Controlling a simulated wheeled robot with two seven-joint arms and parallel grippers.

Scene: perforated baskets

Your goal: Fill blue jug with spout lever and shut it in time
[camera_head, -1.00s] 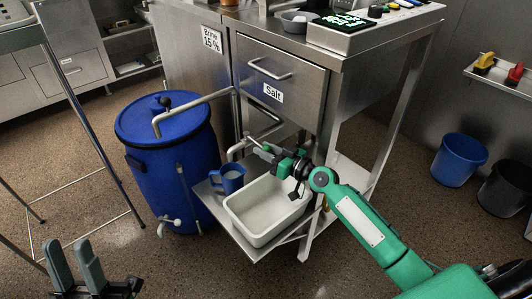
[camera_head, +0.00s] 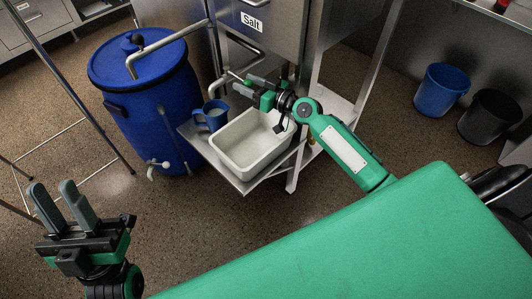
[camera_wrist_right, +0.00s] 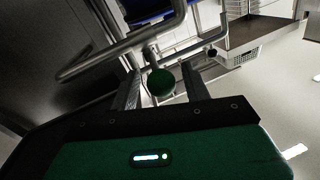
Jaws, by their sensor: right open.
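The blue jug (camera_head: 212,117) stands upright on the metal shelf, left of a white basin (camera_head: 225,152). Its inside looks pale grey; I cannot tell the level. My right gripper (camera_head: 250,82) is above the jug and basin, at the spout pipes under the salt drawer. In the right wrist view, a round green knob (camera_wrist_right: 161,83) on a metal rod, apparently the spout lever, sits between the open fingers of my right gripper (camera_wrist_right: 163,95). I cannot tell whether they touch it. My left gripper (camera_head: 54,190) is open and empty, at the lower left, away from the jug.
A large blue barrel (camera_head: 148,85) with a bent pipe stands left of the shelf (camera_head: 185,130). A metal frame (camera_head: 75,90) stands at the left. A blue bin (camera_head: 440,92) and a black bin (camera_head: 490,118) stand on the floor at the right.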

